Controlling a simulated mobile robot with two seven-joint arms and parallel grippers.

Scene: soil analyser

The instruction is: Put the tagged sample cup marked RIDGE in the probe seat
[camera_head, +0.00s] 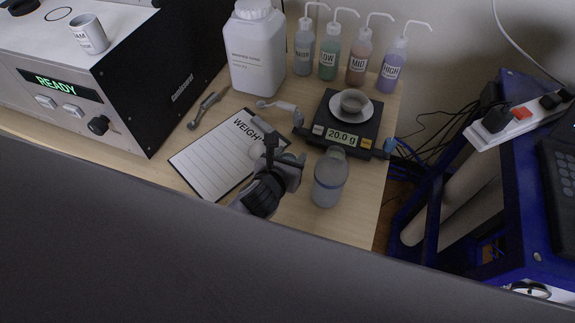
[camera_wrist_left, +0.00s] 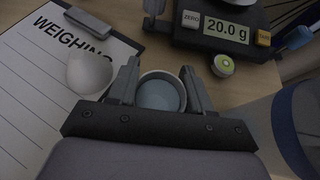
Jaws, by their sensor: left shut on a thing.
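My left gripper (camera_head: 280,156) hangs over the near right edge of the clipboard, in front of the scale. In the left wrist view its two fingers (camera_wrist_left: 160,75) are shut on a round cup (camera_wrist_left: 161,94), seen from above with a grey-blue inside. The cup's side and any marking on it are hidden. In the head view the gripper hides most of it. A white cup (camera_head: 88,33) with a partly readable dark tag stands on top of the analyser (camera_head: 125,75), whose display reads READY. I cannot make out the probe seat. My right gripper does not show.
The scale (camera_head: 343,137) reads 20.0 g and bears a small bowl (camera_head: 354,101). A clipboard (camera_head: 205,160), a white jug (camera_head: 256,50) and several wash bottles (camera_head: 330,55) occupy the table.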

